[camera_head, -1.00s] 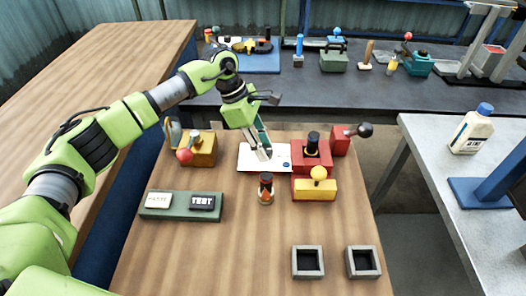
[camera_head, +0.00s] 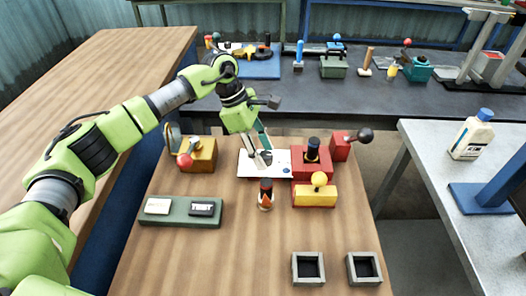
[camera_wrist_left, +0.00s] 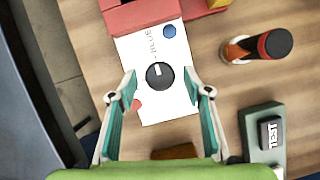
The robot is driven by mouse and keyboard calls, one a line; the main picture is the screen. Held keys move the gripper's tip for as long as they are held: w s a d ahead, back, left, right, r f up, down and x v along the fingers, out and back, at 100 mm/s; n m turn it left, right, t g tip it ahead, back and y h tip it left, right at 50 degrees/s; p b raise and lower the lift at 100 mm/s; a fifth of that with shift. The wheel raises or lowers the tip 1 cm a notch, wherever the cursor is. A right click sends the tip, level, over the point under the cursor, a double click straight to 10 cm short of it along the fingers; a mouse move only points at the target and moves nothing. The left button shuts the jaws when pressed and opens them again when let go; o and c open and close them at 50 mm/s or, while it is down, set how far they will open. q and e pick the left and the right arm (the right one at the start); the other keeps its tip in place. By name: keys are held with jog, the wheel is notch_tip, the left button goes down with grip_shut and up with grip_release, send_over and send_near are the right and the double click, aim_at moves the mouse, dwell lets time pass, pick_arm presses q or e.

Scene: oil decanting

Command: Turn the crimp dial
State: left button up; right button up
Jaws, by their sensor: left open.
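The crimp dial is a round black knob (camera_wrist_left: 160,76) with a white pointer mark, on a white plate (camera_wrist_left: 158,45) that also carries a blue button (camera_wrist_left: 169,31) and a red button (camera_wrist_left: 136,105). My left gripper (camera_wrist_left: 165,92) is open, with one teal-lined finger on each side of the dial and gaps between them and it. In the head view my left gripper (camera_head: 262,154) hangs over the white plate (camera_head: 247,168) and partly hides the dial. My right gripper is not in view.
A red block with a black knob (camera_head: 312,150) and a yellow block (camera_head: 315,196) stand right of the plate. A black-and-red cylinder (camera_head: 265,193) stands in front. A green panel (camera_head: 180,218) is front left. Two grey square trays (camera_head: 308,280) lie at the front right.

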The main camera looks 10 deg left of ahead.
pick_arm(q)
jog(key=v, duration=1.1)
jog(key=shift+a+r, duration=0.2)
jog(key=shift+r, duration=0.1)
